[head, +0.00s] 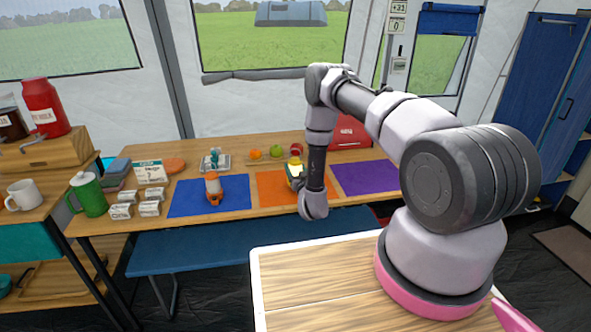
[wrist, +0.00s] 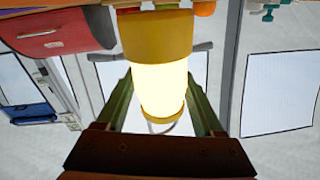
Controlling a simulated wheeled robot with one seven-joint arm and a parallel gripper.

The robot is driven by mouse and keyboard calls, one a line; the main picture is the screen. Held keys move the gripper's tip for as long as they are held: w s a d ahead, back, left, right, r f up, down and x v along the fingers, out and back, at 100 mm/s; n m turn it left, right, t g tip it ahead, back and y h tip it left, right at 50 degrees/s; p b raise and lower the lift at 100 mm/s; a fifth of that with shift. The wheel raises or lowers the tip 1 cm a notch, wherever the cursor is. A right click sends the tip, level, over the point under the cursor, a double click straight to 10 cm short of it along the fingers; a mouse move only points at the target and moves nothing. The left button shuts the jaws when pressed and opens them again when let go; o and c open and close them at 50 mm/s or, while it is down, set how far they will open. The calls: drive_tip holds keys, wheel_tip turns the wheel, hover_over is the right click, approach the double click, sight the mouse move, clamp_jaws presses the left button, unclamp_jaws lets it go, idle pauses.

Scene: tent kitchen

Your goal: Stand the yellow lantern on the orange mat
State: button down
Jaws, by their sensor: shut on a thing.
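The yellow lantern (head: 295,168) is at the orange mat (head: 268,190), on the mat's right half in the head view. It looks upright, but my arm partly covers it, and I cannot tell whether its base touches the mat. In the wrist view the lantern (wrist: 158,85) shows large, with a glowing pale middle and yellow ends, between my fingers. My gripper (wrist: 158,100) is shut on it. In the head view my gripper (head: 291,181) is mostly hidden behind my wrist.
An orange-and-white lantern (head: 213,188) stands on the blue mat (head: 183,197) to the left. The purple mat (head: 365,178) to the right is bare. A blue bench (head: 200,248) runs in front.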

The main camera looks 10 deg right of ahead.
drive_tip(key=shift+f, duration=0.35)
drive_tip(key=shift+s+f, duration=0.1)
unclamp_jaws()
drive_tip(key=shift+s+f, duration=0.1)
